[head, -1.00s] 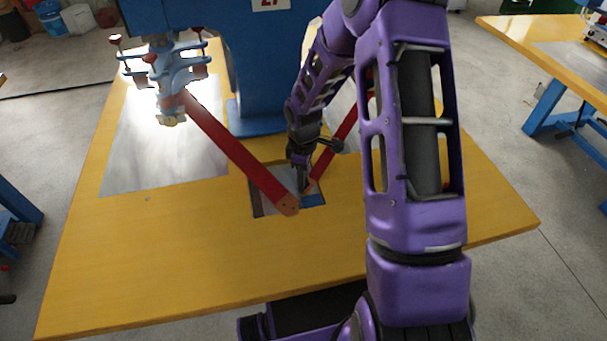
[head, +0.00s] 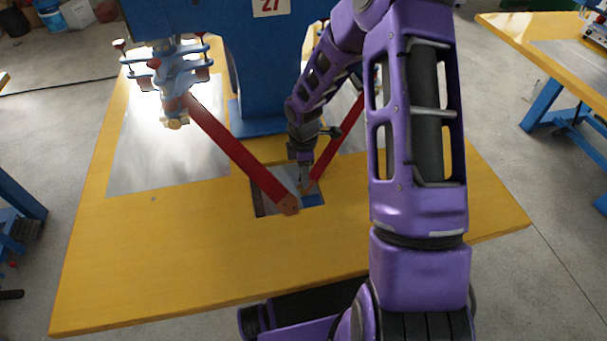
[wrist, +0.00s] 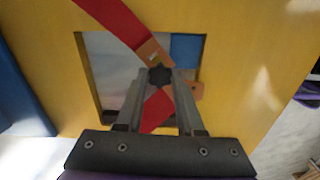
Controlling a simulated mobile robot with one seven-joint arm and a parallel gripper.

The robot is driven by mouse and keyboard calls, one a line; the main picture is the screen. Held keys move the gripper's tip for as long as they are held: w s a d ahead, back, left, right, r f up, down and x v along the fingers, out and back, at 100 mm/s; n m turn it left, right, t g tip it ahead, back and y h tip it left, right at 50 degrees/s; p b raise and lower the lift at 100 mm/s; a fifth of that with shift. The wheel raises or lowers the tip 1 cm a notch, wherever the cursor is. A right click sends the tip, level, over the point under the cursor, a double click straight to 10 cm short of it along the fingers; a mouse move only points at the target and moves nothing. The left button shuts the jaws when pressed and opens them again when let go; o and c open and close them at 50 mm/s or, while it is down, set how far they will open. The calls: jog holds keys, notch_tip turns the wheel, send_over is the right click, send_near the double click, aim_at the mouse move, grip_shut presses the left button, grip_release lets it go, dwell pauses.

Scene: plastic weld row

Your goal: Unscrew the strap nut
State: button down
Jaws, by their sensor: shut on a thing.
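The strap nut (wrist: 159,76) is a small dark lobed knob in the wrist view, between my fingertips. My gripper (wrist: 158,80) is shut on it, with one finger on each side. In the head view my gripper (head: 304,186) points down over the table opening, and the nut is too small and hidden to make out. A red strap (head: 237,153) runs from the upper left to the opening, its tan end beside the nut. A second red strap (head: 335,147) comes from the upper right, partly behind my arm.
The square opening (head: 258,198) in the yellow table (head: 190,255) shows a blue patch (wrist: 186,47) inside. A blue machine body (head: 262,85) stands behind, with a blue clamp head (head: 170,75) at upper left. The table front is clear.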

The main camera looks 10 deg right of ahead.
jog(key=shift+r, duration=1.35)
